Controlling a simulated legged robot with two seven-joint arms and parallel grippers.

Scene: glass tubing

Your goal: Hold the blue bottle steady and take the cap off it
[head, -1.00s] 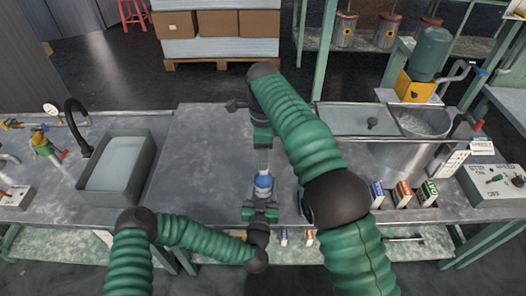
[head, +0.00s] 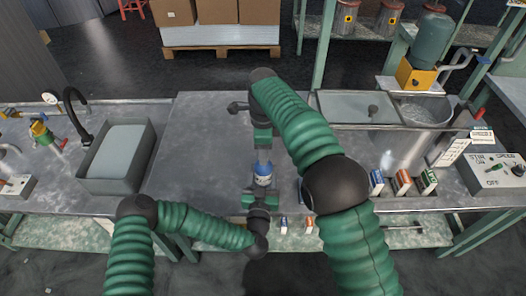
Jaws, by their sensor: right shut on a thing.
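The blue bottle (head: 263,170) stands upright near the front middle of the worktop, with a pale band below its blue upper part. My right gripper (head: 264,156) comes down from above, its grey fingers shut at the top of the bottle. The cap is hidden by these fingers, which appear to be closed on it. My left gripper (head: 261,198) is at the near side of the bottle, low down, with a green finger part on each side. Whether its fingers touch or clamp the bottle is not clear.
A grey sink basin (head: 115,160) with a black tap is on the left. Small coloured boxes (head: 403,182) and a metal pot (head: 405,140) stand on the right, beyond my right arm. The worktop (head: 205,145) left of the bottle is clear.

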